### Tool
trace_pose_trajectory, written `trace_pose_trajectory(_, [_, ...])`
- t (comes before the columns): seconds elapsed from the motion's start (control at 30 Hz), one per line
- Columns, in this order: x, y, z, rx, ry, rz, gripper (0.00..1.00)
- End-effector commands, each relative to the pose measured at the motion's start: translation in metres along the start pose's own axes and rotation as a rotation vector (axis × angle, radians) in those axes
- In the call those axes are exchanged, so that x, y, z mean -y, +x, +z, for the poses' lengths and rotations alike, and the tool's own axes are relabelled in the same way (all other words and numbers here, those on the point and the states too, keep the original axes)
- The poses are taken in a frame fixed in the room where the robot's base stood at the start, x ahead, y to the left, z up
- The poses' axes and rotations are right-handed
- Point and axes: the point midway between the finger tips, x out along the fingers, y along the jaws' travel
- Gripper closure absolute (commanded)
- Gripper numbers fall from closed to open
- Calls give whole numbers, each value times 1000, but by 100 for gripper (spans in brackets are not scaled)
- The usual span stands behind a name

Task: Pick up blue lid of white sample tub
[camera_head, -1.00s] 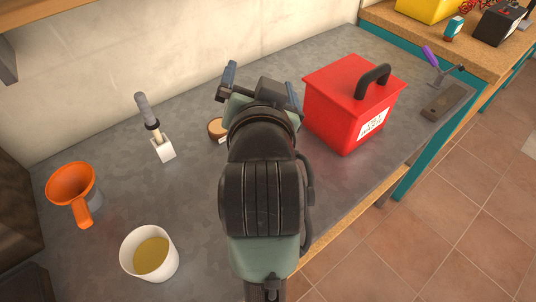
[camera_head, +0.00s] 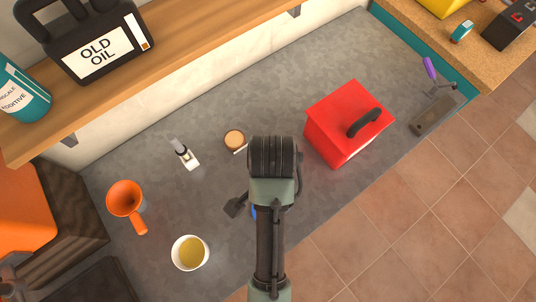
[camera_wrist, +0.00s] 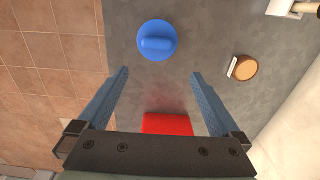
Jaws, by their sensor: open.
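The blue lid (camera_wrist: 157,50), round with a raised bar on top, lies on the grey bench near its edge in the wrist view. My gripper (camera_wrist: 160,74) is open and empty. Its two blue-grey fingers are spread, and the lid is just beyond their tips, apart from them. In the head view my arm hides most of that area; a small blue patch shows beside the gripper, and I cannot tell if it is lid or finger. A white tub (camera_head: 176,254) with yellowish contents stands uncovered at lower left in the head view.
A red box (camera_head: 335,138) with a black handle stands right of my arm. A small brown round item (camera_head: 235,138), a scraper-like tool (camera_head: 185,154) and an orange funnel-like cup (camera_head: 125,198) are on the bench. A shelf (camera_head: 170,62) with containers runs along the back.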

Motion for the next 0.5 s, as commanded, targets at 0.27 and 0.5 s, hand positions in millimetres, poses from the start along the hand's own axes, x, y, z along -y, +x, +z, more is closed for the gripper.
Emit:
trace_pose_trajectory(0.27, [-6, 33, 5, 17, 8, 21, 0])
trace_pose_trajectory(0.5, [-6, 71, 5, 14, 7, 18, 0])
